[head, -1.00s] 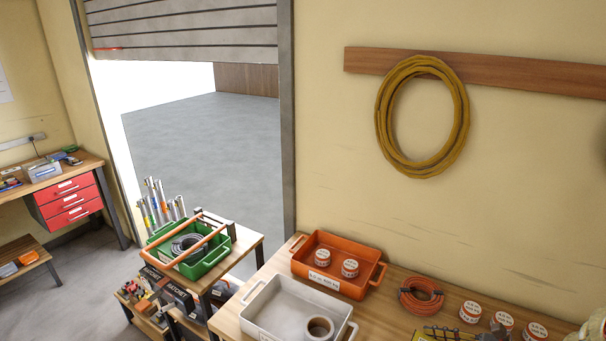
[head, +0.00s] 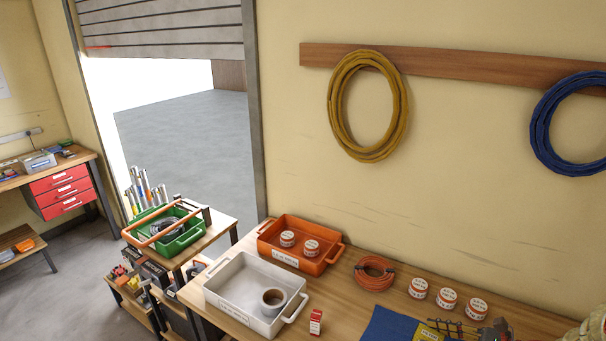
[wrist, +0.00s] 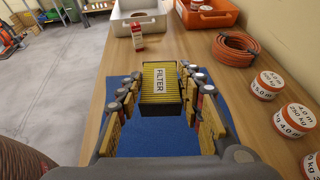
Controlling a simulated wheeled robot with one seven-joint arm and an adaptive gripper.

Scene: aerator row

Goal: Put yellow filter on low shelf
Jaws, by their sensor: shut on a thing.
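The yellow filter (wrist: 160,84), a boxy block with a dark frame and a "FILTER" label, is between the fingers of my gripper (wrist: 162,76) in the wrist view. My gripper is shut on it, over the blue mat (wrist: 135,142) on the wooden bench. Whether the filter touches the mat is unclear. In the head view the filter (head: 428,333) and my gripper (head: 470,328) show at the bottom edge, partly cut off. Low shelves show under the left workbench (head: 22,240) and in the small stand (head: 130,300); which one is the task's is not marked.
A grey tray with a tape roll (head: 235,312), an orange tray (head: 330,262), a small red-white box (head: 316,322), an orange hose coil (head: 374,273) and several labelled rolls (head: 447,299) are on the bench. A green crate (head: 185,240) tops the stand. Open floor lies left.

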